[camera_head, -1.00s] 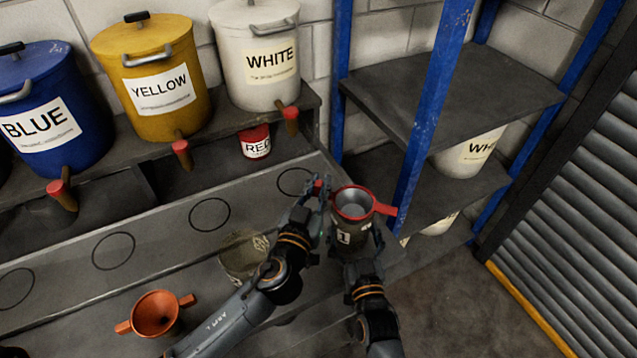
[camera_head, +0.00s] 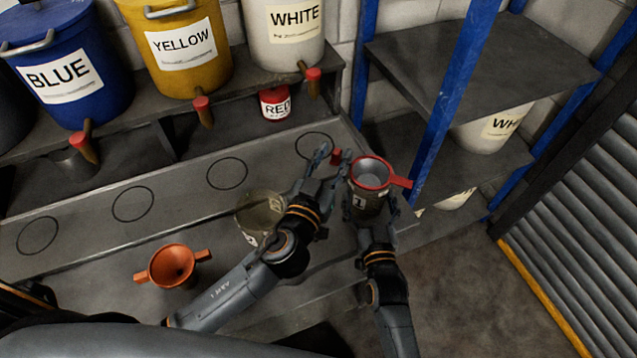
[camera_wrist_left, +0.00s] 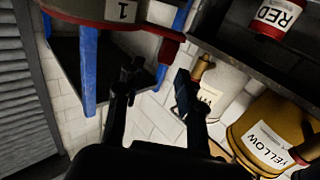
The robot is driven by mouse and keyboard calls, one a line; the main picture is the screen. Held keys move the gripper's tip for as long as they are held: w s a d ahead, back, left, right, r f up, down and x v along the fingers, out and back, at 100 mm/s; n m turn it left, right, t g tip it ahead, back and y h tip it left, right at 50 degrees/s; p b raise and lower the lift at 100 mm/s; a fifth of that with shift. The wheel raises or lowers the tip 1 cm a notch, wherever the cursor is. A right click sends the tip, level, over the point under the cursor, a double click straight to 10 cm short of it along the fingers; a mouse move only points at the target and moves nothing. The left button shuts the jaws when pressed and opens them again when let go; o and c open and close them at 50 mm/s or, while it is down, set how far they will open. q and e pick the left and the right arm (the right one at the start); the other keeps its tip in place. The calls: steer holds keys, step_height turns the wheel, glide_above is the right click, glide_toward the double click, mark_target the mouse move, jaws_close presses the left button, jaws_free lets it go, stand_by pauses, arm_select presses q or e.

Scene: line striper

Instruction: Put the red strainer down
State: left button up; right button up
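The red strainer (camera_head: 371,172) rests in the mouth of a dark can (camera_head: 368,203) labelled 1, its two red handles sticking out to the left and right. In the left wrist view, part of the strainer's red handle (camera_wrist_left: 170,47) shows at the top, beside the can (camera_wrist_left: 105,10). My left gripper (camera_head: 333,163) is at the left handle with its fingers spread. In the left wrist view its two fingers (camera_wrist_left: 158,82) stand apart with nothing clearly clamped between them. My right gripper (camera_head: 371,210) has its fingers on both sides of the can.
A red can (camera_head: 275,104) sits under the shelf of drums. Blue-posted shelving (camera_head: 440,120) stands close on the right. The circle-marked ledge (camera_head: 180,190) is clear.

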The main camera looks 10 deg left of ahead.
arm_select(q)
steer(key=s+a, duration=0.1)
steer(key=s, duration=0.8)
steer(key=shift+a, duration=0.2)
arm_select(e)
steer(key=shift+s, duration=0.1)
arm_select(q)
steer(key=shift+r, duration=0.1)
arm_select(e)
steer(key=o, duration=1)
